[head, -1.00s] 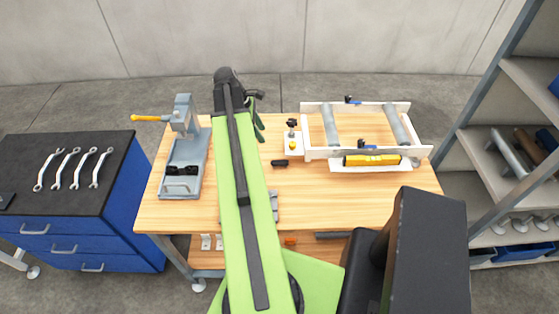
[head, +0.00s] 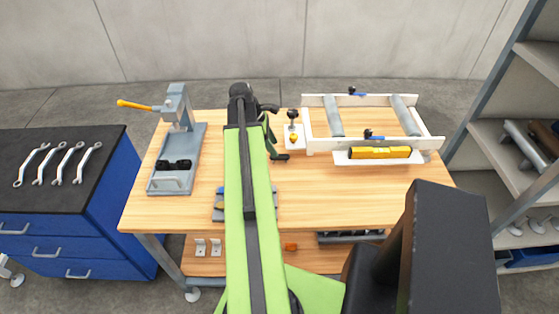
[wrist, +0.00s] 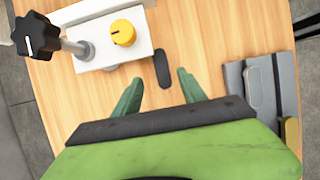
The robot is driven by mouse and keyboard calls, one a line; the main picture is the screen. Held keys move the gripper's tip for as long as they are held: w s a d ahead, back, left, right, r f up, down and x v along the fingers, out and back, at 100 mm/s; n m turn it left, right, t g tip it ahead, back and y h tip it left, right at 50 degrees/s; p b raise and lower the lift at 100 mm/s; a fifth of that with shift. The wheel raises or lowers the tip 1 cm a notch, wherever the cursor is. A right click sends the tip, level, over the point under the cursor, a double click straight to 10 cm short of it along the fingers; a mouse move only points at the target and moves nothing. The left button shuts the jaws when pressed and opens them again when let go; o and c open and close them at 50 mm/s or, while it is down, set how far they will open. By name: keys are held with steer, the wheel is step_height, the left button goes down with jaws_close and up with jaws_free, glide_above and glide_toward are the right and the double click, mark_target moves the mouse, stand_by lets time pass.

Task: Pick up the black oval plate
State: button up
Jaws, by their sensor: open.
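The black oval plate (wrist: 162,69) lies flat on the wooden table, its long side pointing away from my gripper in the wrist view. My gripper (wrist: 160,78) is open, with one green finger on either side of the plate's near end in the picture. I cannot tell how high the fingers are above the table. In the head view the plate (head: 282,157) shows as a small dark piece just below my gripper (head: 270,138), partly hidden by it.
A white block with a black knob and yellow button (wrist: 123,33) is close by on the left in the wrist view. A grey fixture (wrist: 234,80) lies to the right. A white roller frame (head: 316,130) and a grey press (head: 196,145) stand on the table. The front right tabletop is clear.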

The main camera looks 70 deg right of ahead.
steer(key=b+x, duration=0.4)
steer(key=x, duration=0.1)
steer(key=shift+a+f, duration=0.15)
steer(key=shift+a, duration=0.05)
steer(key=shift+r, duration=0.2)
jaws_close()
